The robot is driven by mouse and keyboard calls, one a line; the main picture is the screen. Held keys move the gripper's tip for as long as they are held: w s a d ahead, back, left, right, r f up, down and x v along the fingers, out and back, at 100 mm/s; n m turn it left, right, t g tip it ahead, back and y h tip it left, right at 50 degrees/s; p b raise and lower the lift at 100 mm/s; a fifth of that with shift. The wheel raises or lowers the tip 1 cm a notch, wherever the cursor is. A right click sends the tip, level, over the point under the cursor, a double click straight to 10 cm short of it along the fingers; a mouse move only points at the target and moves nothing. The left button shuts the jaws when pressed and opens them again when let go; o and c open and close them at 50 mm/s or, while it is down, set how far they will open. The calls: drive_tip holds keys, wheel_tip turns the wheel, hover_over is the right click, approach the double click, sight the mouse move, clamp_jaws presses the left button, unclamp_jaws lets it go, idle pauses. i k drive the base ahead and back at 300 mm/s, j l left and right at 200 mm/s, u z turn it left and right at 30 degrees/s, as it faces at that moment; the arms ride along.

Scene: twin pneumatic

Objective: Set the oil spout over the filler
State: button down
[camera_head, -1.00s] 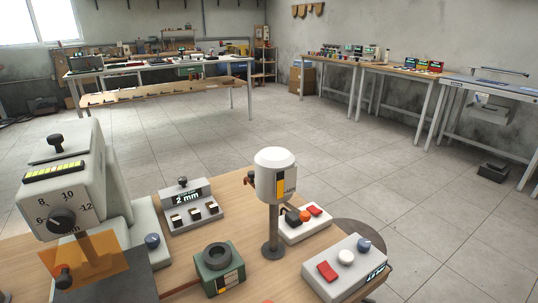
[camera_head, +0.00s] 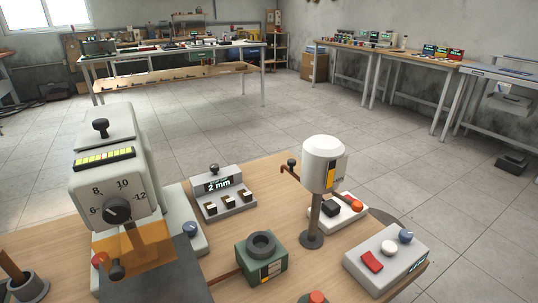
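The oiler is a white domed reservoir (camera_head: 325,160) with a yellow and black label, upright on a grey post. A thin brown spout (camera_head: 289,170) with a dark knob sticks out from its left side. The likely filler is a dark round ring (camera_head: 262,244) on top of a green block (camera_head: 262,267), in front and to the left of the post. The spout tip is above and behind the ring in the picture and appears to the side of it, not clearly over it. My gripper is not in view.
A grey machine (camera_head: 120,185) with a dial and an orange guard stands at left. A "2 mm" display box (camera_head: 218,190) is behind the green block. Button boxes, one at front right (camera_head: 385,255), flank the post. Bare wood (camera_head: 245,215) shows between them.

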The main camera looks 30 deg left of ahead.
sight(291, 163)
drive_tip(key=i+l+u, duration=0.65)
drive_tip(key=l, duration=0.2)
drive_tip(key=i+l, duration=0.15)
drive_tip(key=l, duration=0.25)
drive_tip(key=i+l, duration=0.15)
drive_tip(key=l, duration=0.2)
drive_tip(key=i+l+u, duration=0.1)
drive_tip(key=l, duration=0.3)
drive_tip(key=i+l, duration=0.2)
drive_tip(key=l, duration=0.2)
drive_tip(key=i+l, duration=0.15)
drive_tip(key=l, duration=0.2)
drive_tip(key=j, duration=0.6)
drive_tip(key=i+u, duration=0.05)
